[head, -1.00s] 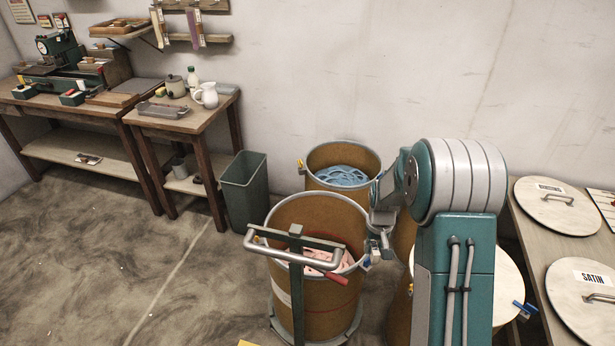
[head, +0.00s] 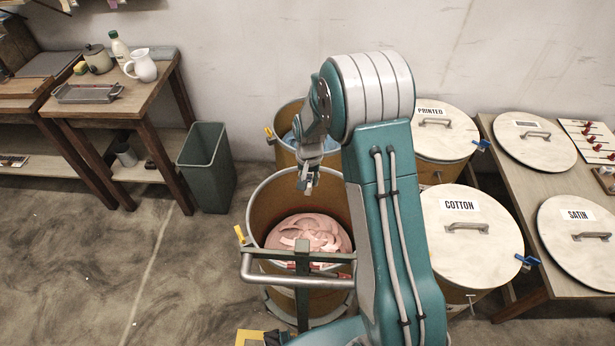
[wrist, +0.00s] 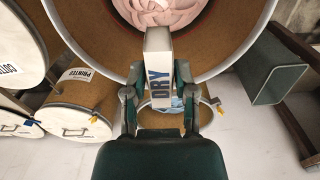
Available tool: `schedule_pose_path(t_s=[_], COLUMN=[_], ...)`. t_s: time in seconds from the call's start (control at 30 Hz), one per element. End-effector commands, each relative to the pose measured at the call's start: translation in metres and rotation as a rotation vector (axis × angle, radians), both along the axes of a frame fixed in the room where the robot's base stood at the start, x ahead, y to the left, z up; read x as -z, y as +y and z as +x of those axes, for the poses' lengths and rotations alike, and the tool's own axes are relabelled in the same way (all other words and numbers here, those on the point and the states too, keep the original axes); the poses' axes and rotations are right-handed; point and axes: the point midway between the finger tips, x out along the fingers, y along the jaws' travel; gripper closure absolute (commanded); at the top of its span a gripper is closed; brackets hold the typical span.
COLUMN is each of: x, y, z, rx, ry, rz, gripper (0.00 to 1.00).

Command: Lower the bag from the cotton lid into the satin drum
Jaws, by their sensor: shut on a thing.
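My gripper (wrist: 158,98) is shut on a small white bag (wrist: 158,45) marked "DRY" in the wrist view. In the head view my gripper (head: 307,185) hangs over the open brown drum (head: 262,212), apart from its rim. Coiled pink tape (head: 310,233) lies inside; in the wrist view the tape (wrist: 185,12) shows past the bag's end. The bag is too small to make out clearly in the head view. The cotton lid (head: 470,248) sits on a closed drum to the right, its visible top bare. The satin lid (head: 578,250) lies on the right-hand table.
A metal push-handle (head: 290,270) and green post stand before the open drum. An open drum with blue tape (head: 290,138) stands behind it. The printed-lid drum (head: 440,132) stands at back right. A green bin (head: 207,165) stands left. The left floor is clear.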

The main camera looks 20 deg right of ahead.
Motion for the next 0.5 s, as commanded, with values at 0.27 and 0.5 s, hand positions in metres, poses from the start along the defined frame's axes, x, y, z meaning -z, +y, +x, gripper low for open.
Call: schedule_pose_path(t_s=[0.27,0.5], x=[0.045,0.081], y=[0.002,0.002], z=[0.0,-0.001], rx=[-0.003,-0.004], ry=[0.005,0.003], rz=[-0.003,-0.003], gripper=[1.0,1.0])
